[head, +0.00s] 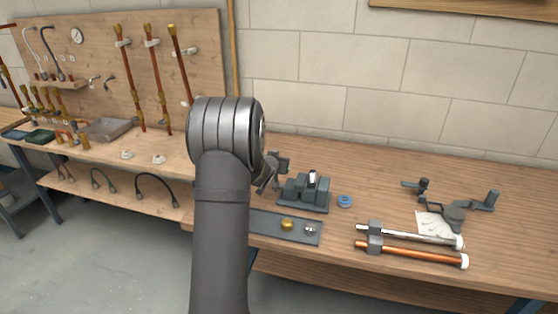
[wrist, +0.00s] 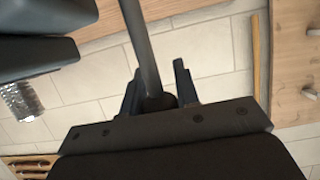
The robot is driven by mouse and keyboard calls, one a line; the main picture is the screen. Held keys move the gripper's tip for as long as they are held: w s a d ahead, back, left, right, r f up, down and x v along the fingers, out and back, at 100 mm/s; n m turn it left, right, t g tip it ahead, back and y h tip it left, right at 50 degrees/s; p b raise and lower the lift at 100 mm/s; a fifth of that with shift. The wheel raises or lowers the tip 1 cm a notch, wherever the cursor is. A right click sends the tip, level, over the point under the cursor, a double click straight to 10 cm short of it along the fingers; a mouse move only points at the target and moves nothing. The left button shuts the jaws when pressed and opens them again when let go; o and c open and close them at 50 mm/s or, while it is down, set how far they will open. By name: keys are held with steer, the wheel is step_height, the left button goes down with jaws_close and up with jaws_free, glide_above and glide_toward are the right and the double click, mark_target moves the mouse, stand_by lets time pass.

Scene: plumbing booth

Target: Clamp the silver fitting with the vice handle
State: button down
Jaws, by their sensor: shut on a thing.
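The grey vice (head: 303,192) stands on the bench, right of my arm. The silver fitting (head: 312,178) stands upright at its jaws; in the wrist view, the ribbed silver fitting (wrist: 22,100) shows beside the dark vice jaws (wrist: 38,55). I cannot tell whether both jaws touch it. My gripper (wrist: 157,85) is shut on the vice handle (wrist: 143,45), a grey bar with a dark knob between the fingers. In the head view my gripper (head: 270,180) is partly hidden by my arm, left of the vice, and the handle is not clear there.
A grey tray (head: 262,226) in front of the vice holds a brass piece (head: 287,224) and a small silver piece (head: 309,229). A blue ring (head: 344,201) lies right of the vice. Two pipes (head: 412,252) and a dark tool (head: 453,212) lie farther right. A pegboard (head: 130,60) stands at left.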

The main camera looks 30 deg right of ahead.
steer(key=c, duration=1.2)
jaws_free()
steer(key=shift+w+a+f+y, duration=0.3)
steer(key=shift+w+a+f, duration=0.2)
steer(key=shift+a, duration=0.25)
steer(key=shift+o, duration=0.4)
steer(key=shift+s+d+r, duration=0.1)
steer(key=shift+d, duration=0.05)
steer(key=shift+d+r, duration=0.1)
steer(key=shift+r, duration=0.1)
steer(key=v, duration=1.7)
steer(key=shift+s+a, duration=0.15)
steer(key=shift+a, duration=0.05)
steer(key=shift+f, duration=0.1)
